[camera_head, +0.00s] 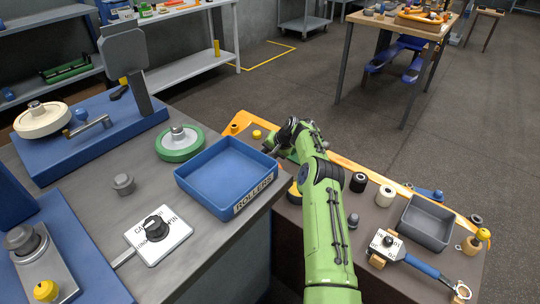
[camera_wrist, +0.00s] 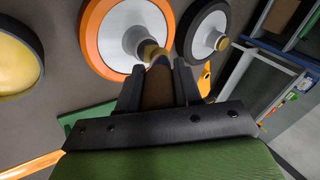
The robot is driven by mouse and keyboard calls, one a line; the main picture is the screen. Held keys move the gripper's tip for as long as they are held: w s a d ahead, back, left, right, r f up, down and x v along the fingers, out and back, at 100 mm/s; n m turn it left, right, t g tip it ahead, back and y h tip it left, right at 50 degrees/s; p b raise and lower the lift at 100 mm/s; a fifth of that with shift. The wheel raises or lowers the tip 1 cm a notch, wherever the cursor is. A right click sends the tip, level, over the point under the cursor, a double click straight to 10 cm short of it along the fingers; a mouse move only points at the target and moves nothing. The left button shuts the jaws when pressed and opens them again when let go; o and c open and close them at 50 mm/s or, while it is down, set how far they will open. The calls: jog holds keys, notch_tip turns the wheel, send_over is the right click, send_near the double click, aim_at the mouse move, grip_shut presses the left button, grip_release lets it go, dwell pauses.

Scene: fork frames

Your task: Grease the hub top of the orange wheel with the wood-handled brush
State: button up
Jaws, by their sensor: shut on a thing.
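The orange wheel (camera_wrist: 91,42) shows in the wrist view at the top, with an orange rim, a pale grey face and a hub near its right side. My gripper (camera_wrist: 160,76) is shut on the brown wooden handle of the brush (camera_wrist: 157,90). The brush points away from the wrist, and its far end overlaps the wheel's hub area in the picture. I cannot tell whether it touches. In the head view my gripper (camera_head: 278,146) is small and partly hidden by my green arm, and I cannot make out the orange wheel or brush there.
A black-rimmed wheel (camera_wrist: 204,36) lies right beside the orange one in the wrist view. A yellow dish with a dark rim (camera_wrist: 14,62) is at left. In the head view, a blue ROLLERS tray (camera_head: 205,190) and a green-rimmed wheel (camera_head: 180,150) are left of my arm; a grey bin (camera_head: 428,221) is right.

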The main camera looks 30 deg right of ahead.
jog(key=shift+w+a, duration=0.15)
jog(key=shift+w, duration=0.15)
jog(key=shift+s, duration=0.1)
jog(key=shift+s+d, duration=0.3)
jog(key=shift+s, duration=0.45)
jog(key=shift+w+a, duration=0.3)
jog(key=shift+w, duration=0.55)
jog(key=shift+s+d, duration=0.3)
jog(key=shift+s, duration=0.55)
jog(key=shift+w, duration=0.1)
